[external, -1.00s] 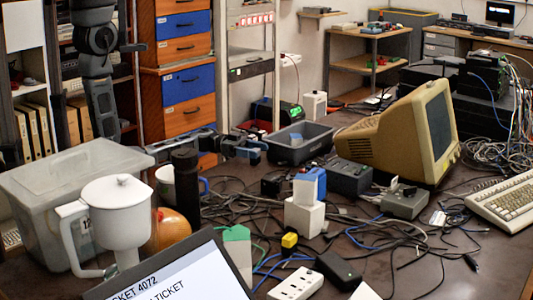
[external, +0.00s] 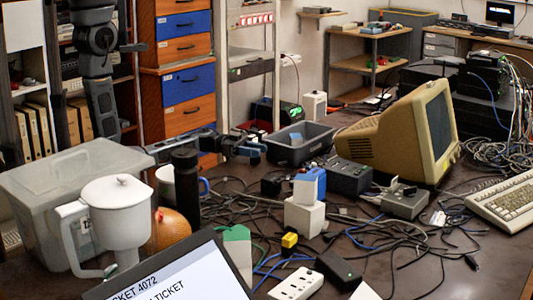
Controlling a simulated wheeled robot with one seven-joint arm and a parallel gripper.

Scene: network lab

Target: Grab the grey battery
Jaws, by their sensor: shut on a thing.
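My gripper (external: 252,147) is at the end of my dark arm, over the table just left of the dark grey tray. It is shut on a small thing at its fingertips. That thing fits the grey battery, but the jaws mostly hide it and it is too small here to make out clearly. No other grey battery can be told apart on the table.
The dark grey tray (external: 318,150) stands right of my gripper, with a small blue thing (external: 297,139) in it. A beige monitor (external: 405,130), a white jug (external: 120,215), a clear bin (external: 30,195) and tangled cables crowd the table.

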